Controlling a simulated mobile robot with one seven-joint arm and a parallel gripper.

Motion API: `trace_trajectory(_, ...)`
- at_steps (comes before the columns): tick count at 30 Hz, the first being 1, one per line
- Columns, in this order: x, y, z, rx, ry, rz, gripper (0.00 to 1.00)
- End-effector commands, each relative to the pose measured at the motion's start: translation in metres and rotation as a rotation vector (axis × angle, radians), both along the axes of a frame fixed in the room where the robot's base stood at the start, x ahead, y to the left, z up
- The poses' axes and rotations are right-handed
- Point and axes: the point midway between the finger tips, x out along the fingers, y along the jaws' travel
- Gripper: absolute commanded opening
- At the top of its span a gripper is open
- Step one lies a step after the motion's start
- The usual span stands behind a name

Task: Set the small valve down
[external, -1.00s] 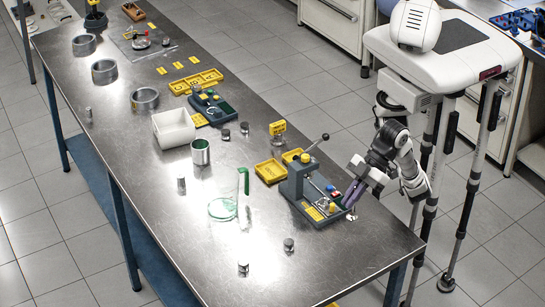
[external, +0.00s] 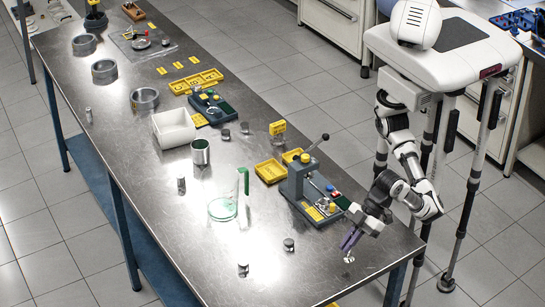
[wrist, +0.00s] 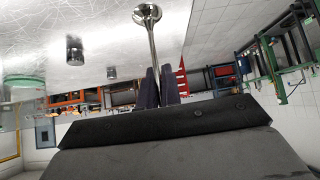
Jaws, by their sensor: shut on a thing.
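The small valve (wrist: 147,14) is a shiny metal part with a round flared head and a thin stem. In the wrist view my gripper (wrist: 155,88) is shut on its stem, and the head points away from the fingers toward the steel table. In the external view my gripper (external: 350,240) points down near the table's front right edge, with the valve (external: 348,259) below its fingertips. The valve head is at or very near the table top; I cannot tell whether it touches.
A grey press fixture (external: 308,195) with a lever stands left of my gripper. Small metal cylinders (external: 289,244) and (external: 243,267) stand on the steel table (external: 200,255). A glass dish (external: 222,209) is farther left. The table's front right corner is clear.

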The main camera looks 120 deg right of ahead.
Motion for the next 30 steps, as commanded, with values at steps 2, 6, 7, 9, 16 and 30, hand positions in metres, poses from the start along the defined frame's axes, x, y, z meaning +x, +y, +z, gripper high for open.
trace_trajectory(2, -0.001, 0.001, -0.012, -0.002, 0.002, 0.001, 0.0)
trace_trajectory(6, -0.001, 0.001, -0.032, -0.002, 0.002, 0.001, 0.0)
trace_trajectory(7, -0.001, 0.0, -0.034, -0.001, 0.001, 0.001, 0.0)
trace_trajectory(9, 0.0, 0.0, -0.035, 0.0, -0.001, 0.0, 0.0)
trace_trajectory(16, 0.0, 0.0, -0.037, -0.001, 0.0, -0.001, 0.0)
trace_trajectory(30, 0.0, 0.0, -0.039, 0.0, 0.001, 0.0, 0.28)
